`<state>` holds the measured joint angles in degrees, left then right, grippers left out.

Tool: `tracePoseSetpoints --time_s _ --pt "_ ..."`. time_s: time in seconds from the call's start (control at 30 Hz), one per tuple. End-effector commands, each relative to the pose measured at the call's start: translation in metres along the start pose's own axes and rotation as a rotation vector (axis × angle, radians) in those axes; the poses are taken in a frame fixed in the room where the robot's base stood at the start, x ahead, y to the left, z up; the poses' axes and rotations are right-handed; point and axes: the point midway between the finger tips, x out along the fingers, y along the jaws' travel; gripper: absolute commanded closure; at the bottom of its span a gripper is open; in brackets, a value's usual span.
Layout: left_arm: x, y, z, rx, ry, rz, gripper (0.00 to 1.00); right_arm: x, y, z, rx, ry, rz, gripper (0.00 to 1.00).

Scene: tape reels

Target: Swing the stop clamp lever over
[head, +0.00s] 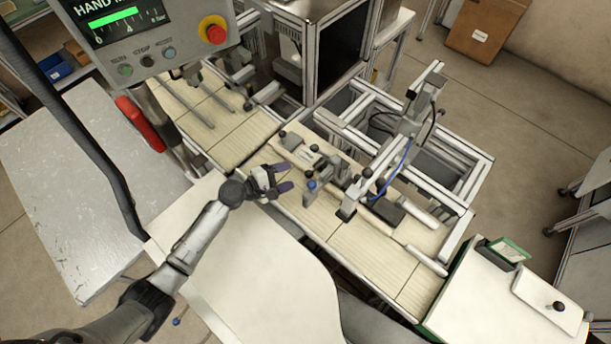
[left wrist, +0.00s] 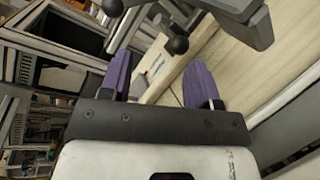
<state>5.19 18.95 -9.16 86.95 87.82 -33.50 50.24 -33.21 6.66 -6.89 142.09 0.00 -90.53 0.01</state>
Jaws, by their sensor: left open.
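My left gripper (head: 287,177) is open, its two purple-tipped fingers apart with nothing between them. It is just left of a grey clamp fixture (head: 324,188) on the wooden bench. I cannot tell which is the stop clamp lever. In the left wrist view, a black ball knob (left wrist: 178,45) shows beyond the open fingers (left wrist: 160,75), apart from them. My right gripper is out of view.
A control panel (head: 135,35) with a red stop button (head: 214,31) hangs at upper left. An aluminium frame (head: 450,165) with a blue hose stands right of the fixture. Bare wooden planks (head: 372,250) lie in front. A white cabinet (head: 500,295) stands at lower right.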

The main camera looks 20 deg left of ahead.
Motion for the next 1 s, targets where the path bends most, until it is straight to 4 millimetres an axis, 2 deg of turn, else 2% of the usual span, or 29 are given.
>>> tracePoseSetpoints --time_s 0.03,0.2,0.23,0.4,0.6,0.8,1.0 --pt "0.003 -0.012 -0.007 -0.004 0.001 -0.001 0.44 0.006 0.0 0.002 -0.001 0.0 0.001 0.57" --pt "0.011 -0.039 -0.024 -0.002 0.0 -0.001 0.44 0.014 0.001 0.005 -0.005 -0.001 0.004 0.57" --pt "0.019 -0.033 -0.021 0.001 -0.003 0.002 0.44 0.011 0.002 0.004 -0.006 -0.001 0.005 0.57" --pt "0.048 -0.033 -0.02 0.001 -0.002 0.001 0.44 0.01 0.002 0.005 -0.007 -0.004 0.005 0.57" --pt "0.071 -0.034 -0.021 0.002 -0.001 0.0 0.44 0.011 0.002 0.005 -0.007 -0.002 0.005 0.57" --pt "0.082 -0.034 -0.021 0.003 -0.001 -0.001 0.44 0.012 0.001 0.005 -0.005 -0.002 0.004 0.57" --pt "0.084 -0.034 -0.021 0.003 -0.001 -0.002 0.44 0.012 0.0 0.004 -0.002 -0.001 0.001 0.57"
